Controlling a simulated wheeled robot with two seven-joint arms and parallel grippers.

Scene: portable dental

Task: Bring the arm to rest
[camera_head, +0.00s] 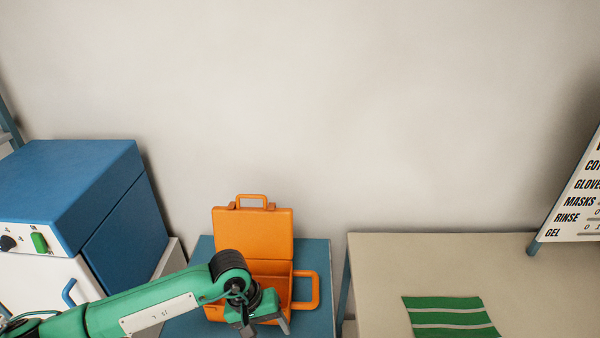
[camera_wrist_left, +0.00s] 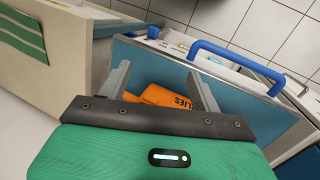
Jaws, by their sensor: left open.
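My left arm comes in from the left in the head view, and its green left gripper (camera_head: 266,327) hangs in front of the orange case. The gripper is open; in the left wrist view its two grey fingers (camera_wrist_left: 160,75) stand apart with nothing clamped between them. The orange case (camera_head: 252,232) stands with its lid up on the blue surface, and my gripper hides part of its lower half. An orange piece with the letters "LIES" (camera_wrist_left: 165,97) shows beyond the fingers in the left wrist view, partly hidden by the gripper body. My right gripper is in neither view.
A blue and white cabinet (camera_head: 68,180) with a knob and green switch stands at the left. A beige table (camera_head: 390,270) with a green striped cloth (camera_head: 450,316) is at the right, with a lettered board (camera_head: 578,200) behind. A blue handle (camera_wrist_left: 235,62) shows in the wrist view.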

